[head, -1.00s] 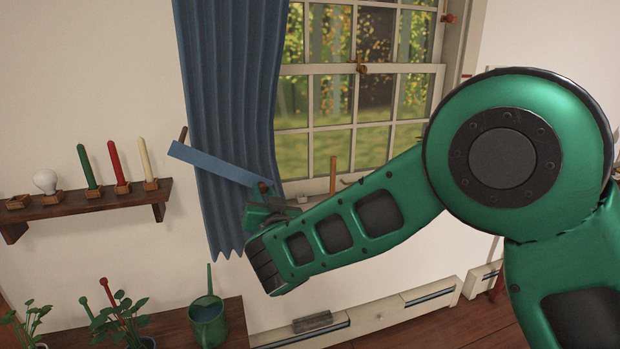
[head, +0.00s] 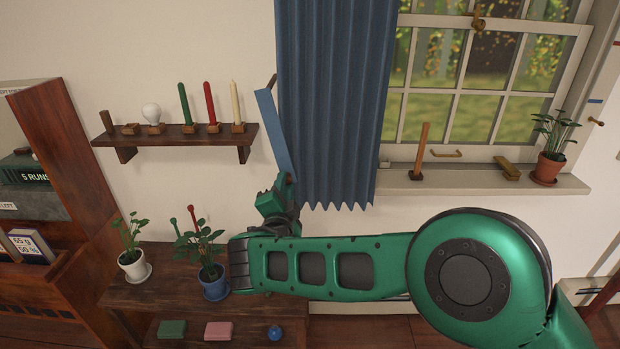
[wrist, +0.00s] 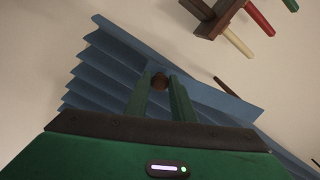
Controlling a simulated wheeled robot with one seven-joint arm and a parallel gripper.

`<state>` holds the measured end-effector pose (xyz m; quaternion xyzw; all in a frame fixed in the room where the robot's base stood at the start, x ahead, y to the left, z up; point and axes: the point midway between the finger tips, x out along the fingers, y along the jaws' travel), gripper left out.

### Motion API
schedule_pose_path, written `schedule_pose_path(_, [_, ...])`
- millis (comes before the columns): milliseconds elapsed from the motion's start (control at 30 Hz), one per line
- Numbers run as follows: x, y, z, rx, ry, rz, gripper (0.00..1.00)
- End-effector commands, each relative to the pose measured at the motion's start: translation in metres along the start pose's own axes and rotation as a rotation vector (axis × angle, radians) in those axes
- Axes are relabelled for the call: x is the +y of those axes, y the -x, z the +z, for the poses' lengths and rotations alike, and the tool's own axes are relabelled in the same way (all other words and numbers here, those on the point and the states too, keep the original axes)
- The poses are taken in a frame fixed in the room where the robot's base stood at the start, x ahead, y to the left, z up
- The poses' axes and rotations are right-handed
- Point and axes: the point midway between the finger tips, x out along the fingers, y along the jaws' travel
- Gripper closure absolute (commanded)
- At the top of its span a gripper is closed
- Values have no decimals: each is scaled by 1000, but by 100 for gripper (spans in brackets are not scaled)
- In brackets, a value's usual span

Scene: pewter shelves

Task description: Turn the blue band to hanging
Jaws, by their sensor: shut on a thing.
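The blue band (head: 272,130) is a flat strip at the left edge of the blue curtain (head: 325,110). It slants steeply, its upper end beside a dark wooden peg (head: 272,81) and its lower end down and slightly right. My gripper (head: 287,180) is at that lower end. The curtain's folds lie behind.
A wall shelf (head: 180,142) with candles and a bulb is left of the band. Below, a wooden bench (head: 150,297) holds potted plants (head: 212,280). The wall between shelf and bench is mostly clear.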

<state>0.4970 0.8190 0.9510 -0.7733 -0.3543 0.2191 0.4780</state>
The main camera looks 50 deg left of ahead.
Motion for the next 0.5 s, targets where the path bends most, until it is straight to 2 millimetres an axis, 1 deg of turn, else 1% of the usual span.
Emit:
schedule_pose_path(33, [2,-1,7,1,-32,6,100])
schedule_pose_path(200, [-5,-1,26,1,-125,5,100])
schedule_pose_path(400, [-12,-1,39,1,-190,5,100])
schedule_pose_path(500, [-14,-2,43,1,-207,4,100])
